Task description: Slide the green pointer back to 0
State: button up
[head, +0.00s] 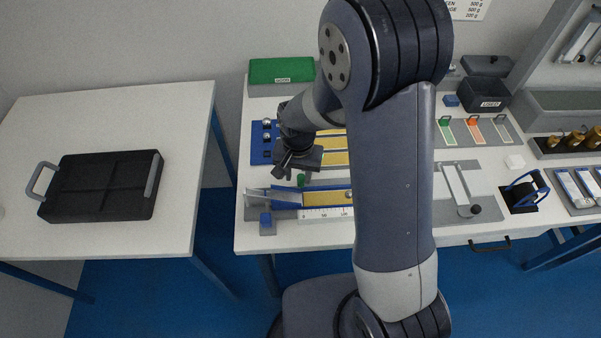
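The green pointer (301,180) is a small upright piece at the back edge of the blue and yellow track (325,198), near the track's left part. A white ruler scale (322,213) with small numbers runs along the front of the track; its numbers are too small to read surely. My gripper (290,172) is dark and points down just above and behind the pointer, slightly to its left. I cannot tell whether it touches the pointer or how far apart its fingers are. My arm hides the right end of the track and scale.
A sloped clear ramp (270,195) and a blue block (266,220) sit at the track's left end. Another blue and yellow device (262,150) lies behind my gripper. A grey plate with a lever (459,188) lies right of my arm. The left table holds a black tray (100,186).

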aim_at(299, 177)
jog(key=shift+o, duration=0.5)
jog(key=shift+d, duration=0.1)
notch_tip(299, 177, up, 11)
jog(key=shift+f, duration=0.2)
notch_tip(299, 177, down, 11)
jog(key=shift+r, duration=0.2)
jog(key=shift+d, duration=0.45)
dwell(0.4)
